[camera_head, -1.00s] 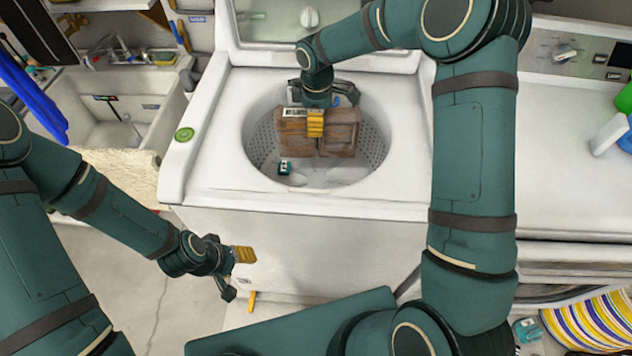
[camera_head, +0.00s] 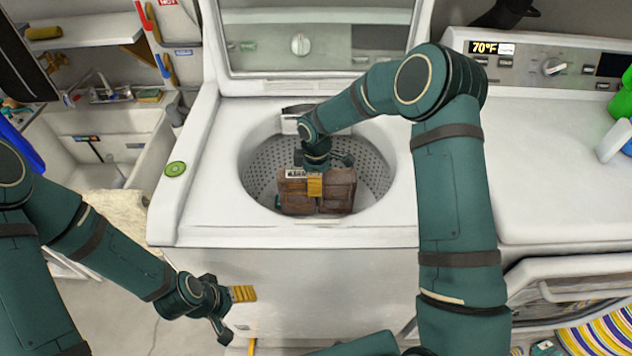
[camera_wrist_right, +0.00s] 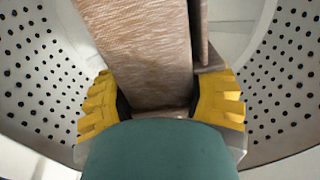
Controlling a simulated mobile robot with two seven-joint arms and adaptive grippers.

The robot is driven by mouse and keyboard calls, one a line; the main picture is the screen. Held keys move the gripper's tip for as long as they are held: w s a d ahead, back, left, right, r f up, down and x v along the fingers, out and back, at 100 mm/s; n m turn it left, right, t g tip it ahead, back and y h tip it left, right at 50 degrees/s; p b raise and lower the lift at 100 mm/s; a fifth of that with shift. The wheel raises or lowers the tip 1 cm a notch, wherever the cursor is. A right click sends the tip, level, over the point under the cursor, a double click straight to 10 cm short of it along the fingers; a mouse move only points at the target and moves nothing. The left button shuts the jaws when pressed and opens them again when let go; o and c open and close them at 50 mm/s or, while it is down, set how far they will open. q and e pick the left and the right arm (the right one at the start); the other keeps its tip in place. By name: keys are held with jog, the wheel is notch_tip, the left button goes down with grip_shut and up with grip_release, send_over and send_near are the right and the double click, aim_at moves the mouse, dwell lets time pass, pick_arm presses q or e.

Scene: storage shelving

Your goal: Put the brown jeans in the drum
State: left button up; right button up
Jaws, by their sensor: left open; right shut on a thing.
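The brown jeans (camera_head: 335,190) are a folded brown bundle inside the washer's perforated drum (camera_head: 262,165). My right gripper (camera_head: 315,185) reaches down into the drum and is shut on the jeans. In the right wrist view the jeans (camera_wrist_right: 145,50) run between the yellow fingers of my right gripper (camera_wrist_right: 163,105), with perforated drum wall (camera_wrist_right: 35,75) on both sides. Whether the jeans touch the drum floor I cannot tell. My left gripper (camera_head: 232,312) is open and empty, low in front of the washer.
The washer (camera_head: 205,205) has its lid (camera_head: 320,38) raised, with a round green item (camera_head: 175,169) on its left top edge. A sink (camera_head: 110,150) stands at the left. A second machine (camera_head: 550,190) with a control panel stands at the right, bottles on top.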

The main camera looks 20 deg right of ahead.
jog(key=shift+f+b, duration=0.3)
jog(key=shift+f, duration=0.15)
jog(key=shift+f, duration=0.15)
jog(key=o, duration=1.4)
jog(key=shift+c, duration=0.2)
jog(key=shift+r, duration=0.4)
notch_tip(320, 180, up, 12)
jog(key=p, duration=0.3)
jog(key=shift+r, duration=0.25)
jog(key=shift+a, duration=0.1)
